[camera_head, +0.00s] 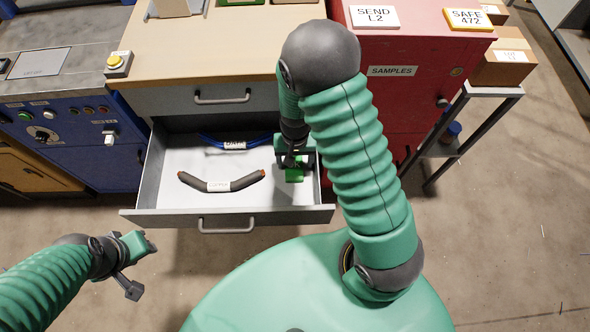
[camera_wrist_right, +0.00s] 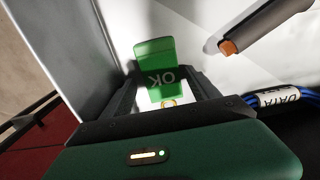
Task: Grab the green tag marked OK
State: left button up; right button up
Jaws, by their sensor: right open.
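The green tag (camera_head: 294,176) lies at the right end of the open drawer (camera_head: 160,215). In the right wrist view the green tag (camera_wrist_right: 155,50) shows the letters OK upside down. My right gripper (camera_head: 295,160) is open and points down at the tag, hiding part of it. In the wrist view its two fingers (camera_wrist_right: 164,92) stand apart with the lower part of the tag between them; I cannot tell whether they touch it. My left gripper (camera_head: 139,268) is open and empty, outside the drawer at the lower left.
A grey cable (camera_head: 190,181) with copper ends and a white label lies in the drawer. A blue cable (camera_head: 212,143) labelled DATA lies behind it. The red SAMPLES cabinet (camera_head: 420,100) stands close on the right. The drawer walls enclose the right gripper's space.

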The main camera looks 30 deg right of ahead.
jog(key=shift+s, duration=0.15)
jog(key=shift+c, duration=1)
jog(key=shift+a+r, duration=0.1)
jog(key=shift+a, duration=0.35)
jog(key=c, duration=1)
jog(key=shift+c, duration=1)
jog(key=shift+d, duration=0.2)
